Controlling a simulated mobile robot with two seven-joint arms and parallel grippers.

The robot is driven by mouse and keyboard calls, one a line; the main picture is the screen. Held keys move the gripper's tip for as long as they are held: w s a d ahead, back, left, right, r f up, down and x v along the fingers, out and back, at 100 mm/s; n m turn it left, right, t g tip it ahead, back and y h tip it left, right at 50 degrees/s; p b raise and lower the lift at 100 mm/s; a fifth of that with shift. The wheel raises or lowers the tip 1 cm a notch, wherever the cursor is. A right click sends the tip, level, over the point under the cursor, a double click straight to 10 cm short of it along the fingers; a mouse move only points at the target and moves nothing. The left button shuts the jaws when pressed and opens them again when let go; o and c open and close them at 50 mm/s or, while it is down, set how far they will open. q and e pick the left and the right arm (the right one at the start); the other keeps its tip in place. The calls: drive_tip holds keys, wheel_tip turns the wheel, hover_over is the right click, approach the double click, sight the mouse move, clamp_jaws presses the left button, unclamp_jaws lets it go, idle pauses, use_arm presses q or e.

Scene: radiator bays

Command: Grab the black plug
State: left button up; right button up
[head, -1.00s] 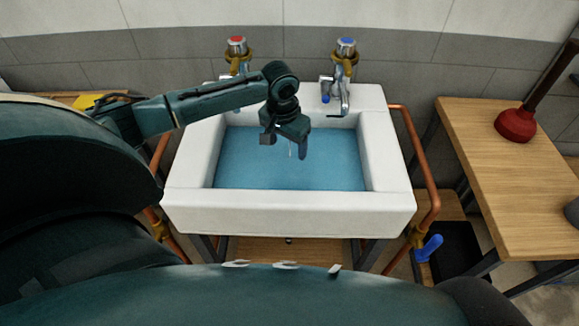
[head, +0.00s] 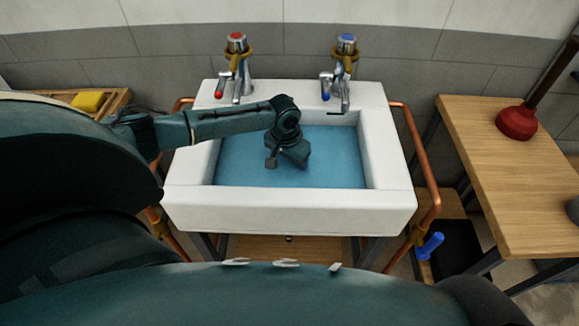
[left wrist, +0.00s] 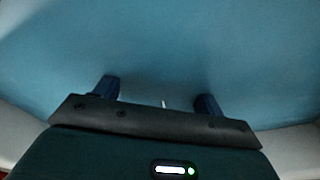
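The white sink (head: 290,208) holds blue water (head: 335,160). I cannot make out the black plug in any view. My left gripper (head: 287,164) is low in the basin, pointing down into the water. In the left wrist view, its two fingers (left wrist: 157,95) are apart with blue water around them. A thin pale sliver (left wrist: 163,104) shows between the fingers; I cannot tell what it is. No plug is seen between the fingers. My right gripper is not in view.
A red-topped tap (head: 237,65) and a blue-topped tap (head: 346,70) stand on the sink's back edge. A copper pipe (head: 425,165) runs on the right. A red plunger (head: 516,122) stands on the wooden table (head: 500,190). A yellow sponge (head: 89,101) lies at left.

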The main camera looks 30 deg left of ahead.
use_arm(q)
drive_tip(key=c, duration=1)
